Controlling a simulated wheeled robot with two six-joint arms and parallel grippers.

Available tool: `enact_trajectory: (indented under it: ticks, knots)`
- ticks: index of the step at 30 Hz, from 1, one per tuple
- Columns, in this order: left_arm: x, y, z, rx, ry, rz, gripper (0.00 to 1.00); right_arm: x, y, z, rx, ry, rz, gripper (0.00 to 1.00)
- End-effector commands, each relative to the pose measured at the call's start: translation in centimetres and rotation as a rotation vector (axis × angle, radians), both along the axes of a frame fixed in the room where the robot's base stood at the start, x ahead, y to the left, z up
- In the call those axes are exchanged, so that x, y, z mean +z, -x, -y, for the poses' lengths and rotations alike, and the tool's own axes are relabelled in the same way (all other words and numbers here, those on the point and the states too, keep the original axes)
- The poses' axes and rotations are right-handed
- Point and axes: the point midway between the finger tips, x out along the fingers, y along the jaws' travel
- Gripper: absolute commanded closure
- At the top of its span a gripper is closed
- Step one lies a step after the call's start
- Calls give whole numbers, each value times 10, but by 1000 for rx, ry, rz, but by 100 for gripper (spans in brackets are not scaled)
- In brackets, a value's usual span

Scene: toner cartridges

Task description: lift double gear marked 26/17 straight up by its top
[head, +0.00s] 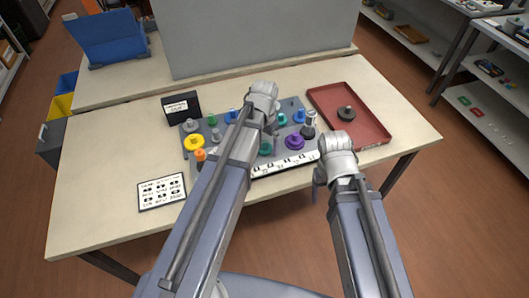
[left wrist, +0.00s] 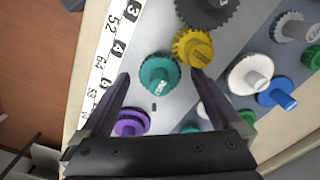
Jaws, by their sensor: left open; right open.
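In the left wrist view a teal gear (left wrist: 157,76) with a raised hub stands between the fingers of my left gripper (left wrist: 160,82). The fingers are open, one on each side, and I see no contact. Its hub carries a dark mark too blurred to read as 26/17. In the head view the teal gear (head: 266,149) shows beside my left arm, and my left gripper (head: 270,128) is over the gear board, partly hidden by its own wrist. My right gripper (head: 321,176) is open and empty at the board's front right.
A yellow gear (left wrist: 193,48) stands close to the teal one, and a purple gear (left wrist: 131,122) is near the left finger. A white numbered strip (head: 284,164) runs along the board's front. A red tray (head: 372,128) holding a dark gear (head: 346,113) lies to the right.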

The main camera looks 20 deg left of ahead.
Motion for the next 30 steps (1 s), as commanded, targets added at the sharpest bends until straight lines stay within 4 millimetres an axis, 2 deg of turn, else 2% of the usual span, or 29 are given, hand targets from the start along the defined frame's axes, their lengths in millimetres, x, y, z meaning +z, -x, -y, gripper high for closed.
enact_trajectory:
  ticks: [6, 27, 30]
  knots:
    - [1, 0, 0, 0, 0, 0, 4, 1, 0, 0, 0, 0, 0, 31]
    - [1, 0, 0, 0, 0, 0, 82, 1, 0, 0, 0, 0, 0, 31]
    - [1, 0, 0, 0, 0, 0, 91, 1, 0, 0, 0, 0, 0, 31]
